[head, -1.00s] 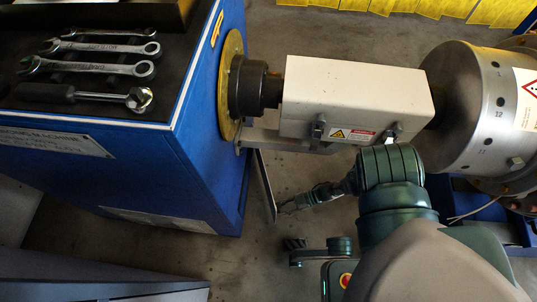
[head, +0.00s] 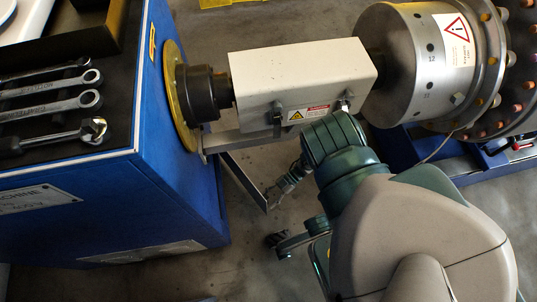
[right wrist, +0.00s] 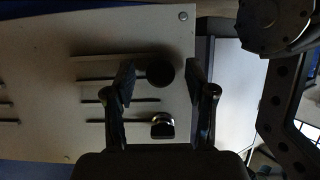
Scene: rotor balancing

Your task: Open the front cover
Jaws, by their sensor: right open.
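A light grey panel (right wrist: 75,110) with dark slots, which looks like the front cover, fills much of the right wrist view. In the head view my right gripper (head: 273,199) is small and partly dark, beside a thin upright plate (head: 243,180), seen nearly edge-on. That plate may be the same cover. My left gripper is not in view.
A white box guard (head: 300,75) with latches covers the shaft between the blue machine (head: 175,190) and a silver rotor drum (head: 405,60). My right arm passes close below the guard. Wrenches (head: 50,100) lie on the machine top. Grey floor is open below the gripper.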

